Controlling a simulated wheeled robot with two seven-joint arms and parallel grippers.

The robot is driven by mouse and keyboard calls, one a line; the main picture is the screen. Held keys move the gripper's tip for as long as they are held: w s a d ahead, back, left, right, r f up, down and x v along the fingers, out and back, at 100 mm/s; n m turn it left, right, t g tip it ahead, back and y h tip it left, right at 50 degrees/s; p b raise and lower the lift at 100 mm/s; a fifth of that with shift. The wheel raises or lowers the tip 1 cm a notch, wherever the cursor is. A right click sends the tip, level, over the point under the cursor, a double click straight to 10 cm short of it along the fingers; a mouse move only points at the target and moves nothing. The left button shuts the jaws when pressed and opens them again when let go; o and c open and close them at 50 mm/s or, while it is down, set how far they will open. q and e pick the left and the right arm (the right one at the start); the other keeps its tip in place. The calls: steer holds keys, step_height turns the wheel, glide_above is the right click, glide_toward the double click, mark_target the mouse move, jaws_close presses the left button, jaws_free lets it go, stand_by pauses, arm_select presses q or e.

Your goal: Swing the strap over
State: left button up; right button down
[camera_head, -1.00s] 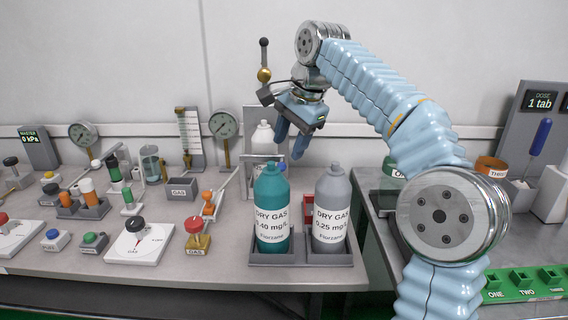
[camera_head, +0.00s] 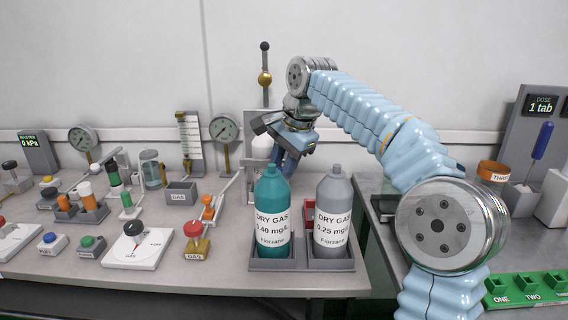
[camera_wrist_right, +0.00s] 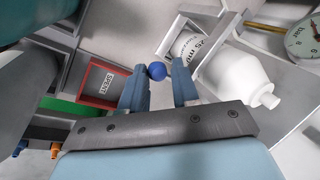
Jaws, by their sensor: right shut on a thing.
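My right gripper (camera_head: 283,161) reaches down behind the teal and grey dry gas bottles. In the right wrist view its blue fingers (camera_wrist_right: 158,76) are shut on a small blue ball knob (camera_wrist_right: 157,71) at their tips. A thin grey bar, which looks like the strap (camera_wrist_right: 173,47), runs from near the knob toward a white bottle (camera_wrist_right: 238,82). I cannot tell its far end clearly. The white bottle also shows partly in the head view (camera_head: 262,147), behind the teal bottle. My left gripper is not in view.
The teal bottle (camera_head: 272,217) and grey bottle (camera_head: 333,212) stand in a grey tray (camera_head: 300,265) in front of the gripper. A red tray marked SPENT (camera_wrist_right: 103,82) lies beside it. A pole with a brass ball (camera_head: 265,78) and a gauge (camera_head: 224,129) stand behind.

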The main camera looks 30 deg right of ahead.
steer(key=shift+s+d+f, duration=0.1)
steer(key=shift+s, duration=0.05)
steer(key=a+m, duration=0.1)
steer(key=s+a+m+h, duration=0.1)
steer(key=m, duration=0.1)
steer(key=shift+s+a, duration=0.1)
steer(key=shift+a, duration=0.15)
steer(key=c, duration=1)
jaws_free()
steer(key=shift+d, duration=0.1)
steer(key=shift+o, duration=0.2)
